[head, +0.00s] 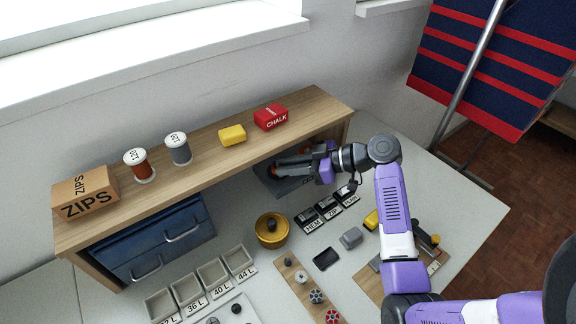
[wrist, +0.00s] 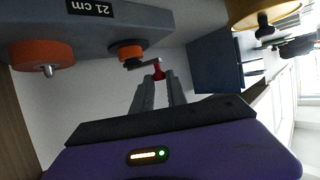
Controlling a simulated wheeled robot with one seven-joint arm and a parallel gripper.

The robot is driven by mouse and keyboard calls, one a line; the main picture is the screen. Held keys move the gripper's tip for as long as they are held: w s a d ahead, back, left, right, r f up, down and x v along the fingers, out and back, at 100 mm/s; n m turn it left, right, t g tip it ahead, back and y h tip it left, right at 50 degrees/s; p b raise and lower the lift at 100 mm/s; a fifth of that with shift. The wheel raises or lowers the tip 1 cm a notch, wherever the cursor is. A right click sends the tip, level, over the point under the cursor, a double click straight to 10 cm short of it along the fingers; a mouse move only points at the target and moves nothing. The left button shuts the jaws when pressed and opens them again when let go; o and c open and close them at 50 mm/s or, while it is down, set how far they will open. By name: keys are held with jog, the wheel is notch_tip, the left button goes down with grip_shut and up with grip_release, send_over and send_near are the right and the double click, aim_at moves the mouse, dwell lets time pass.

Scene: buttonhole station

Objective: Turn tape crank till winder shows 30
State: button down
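The tape winder (wrist: 190,15) is a grey unit with two orange reels (wrist: 42,55), and its label reads 21 cm upside down in the wrist view. In the head view the winder (head: 272,184) sits under the wooden shelf, partly hidden by my gripper. A metal crank arm (wrist: 142,64) with a red knob (wrist: 158,71) stands by the smaller reel (wrist: 127,50). My gripper (wrist: 159,78) has its fingertips on both sides of the red knob, closed to about its width. In the head view my gripper (head: 291,163) reaches in under the shelf, its tips unclear.
The wooden shelf (head: 210,143) stands close above my gripper, with boxes and spools on top. A yellow round tin (head: 272,230) and black labelled blocks (head: 327,207) stand in front of the winder. Blue drawers (head: 155,245) are at left. Grey trays (head: 212,272) stand at the front.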

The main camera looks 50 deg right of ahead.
jog(key=shift+h, duration=0.3)
